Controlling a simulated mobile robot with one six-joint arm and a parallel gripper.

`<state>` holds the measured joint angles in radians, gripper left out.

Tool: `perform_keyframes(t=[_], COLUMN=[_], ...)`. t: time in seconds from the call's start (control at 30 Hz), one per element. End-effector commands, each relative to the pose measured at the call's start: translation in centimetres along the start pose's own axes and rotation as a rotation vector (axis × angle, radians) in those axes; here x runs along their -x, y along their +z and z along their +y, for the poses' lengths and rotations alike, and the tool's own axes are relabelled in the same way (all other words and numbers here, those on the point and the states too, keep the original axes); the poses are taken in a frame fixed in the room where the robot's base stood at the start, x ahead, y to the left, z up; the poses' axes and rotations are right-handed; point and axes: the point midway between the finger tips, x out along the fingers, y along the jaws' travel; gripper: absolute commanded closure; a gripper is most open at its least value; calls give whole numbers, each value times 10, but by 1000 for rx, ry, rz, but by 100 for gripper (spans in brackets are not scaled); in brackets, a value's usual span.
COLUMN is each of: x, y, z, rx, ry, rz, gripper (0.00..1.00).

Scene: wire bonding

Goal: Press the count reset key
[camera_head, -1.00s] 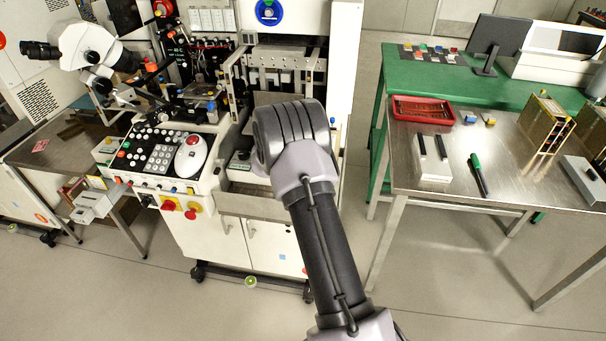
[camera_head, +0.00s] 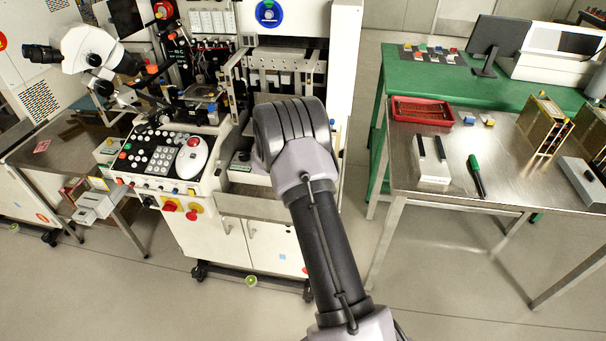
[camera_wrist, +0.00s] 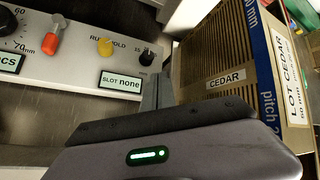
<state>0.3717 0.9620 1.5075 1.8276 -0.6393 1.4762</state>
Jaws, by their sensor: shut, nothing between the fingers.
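The bonder's control panel (camera_head: 157,153) with several round white, green and red keys shows left of my arm in the head view. I cannot pick out the count reset key by label in either view. In the wrist view, a grey panel (camera_wrist: 80,67) carries an orange lever (camera_wrist: 53,40), a yellow knob (camera_wrist: 105,47) marked RUN/HOLD, a black knob (camera_wrist: 147,57) and a small display (camera_wrist: 120,82) reading SLOT none. My gripper (camera_wrist: 157,88) is shut and empty beside the black knob; contact cannot be told. In the head view it is hidden behind my arm.
A slatted magazine (camera_wrist: 222,55) labelled CEDAR stands close right of my gripper in the wrist view. In the head view, a steel table (camera_head: 510,180) holds a red tray (camera_head: 422,112), a green-handled tool (camera_head: 476,175) and magazines. Open floor lies between machine and table.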

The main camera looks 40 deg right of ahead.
Motion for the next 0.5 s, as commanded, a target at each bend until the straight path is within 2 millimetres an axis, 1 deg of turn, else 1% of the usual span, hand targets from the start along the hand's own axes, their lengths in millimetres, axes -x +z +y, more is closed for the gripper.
perform_keyframes(t=[0.5], x=[34], y=[25], z=[-25], rx=[0], ry=[0], rz=[0], gripper=[100])
